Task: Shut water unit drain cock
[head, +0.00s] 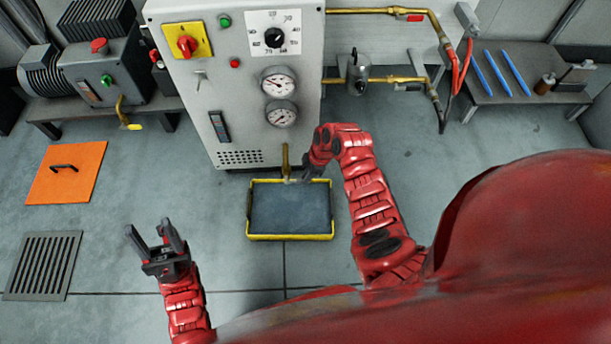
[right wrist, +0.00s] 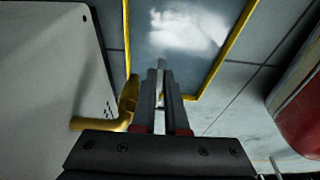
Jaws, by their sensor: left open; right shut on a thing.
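The water unit (head: 230,120) is a pale grey cabinet with dials and gauges. Its brass drain cock (head: 285,158) comes out low on the front, above a yellow-rimmed tray (head: 290,237). My right gripper (head: 301,178) is at the cock, just right of its outlet. In the right wrist view, the brass cock (right wrist: 127,97) stands left of my right gripper (right wrist: 161,75), whose fingers are closed on the thin grey cock lever (right wrist: 160,93). The fingers hide part of the lever, so its exact angle is unclear. My left gripper (head: 155,238) is open and empty over the floor.
An orange floor plate (head: 65,173) and a floor grate (head: 42,265) lie at left. A motor unit with a yellow-handled tap (head: 130,124) stands behind them. Brass pipes (head: 385,80) run right of the cabinet. A bench (head: 510,98) holds blue rods. The floor around the tray is clear.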

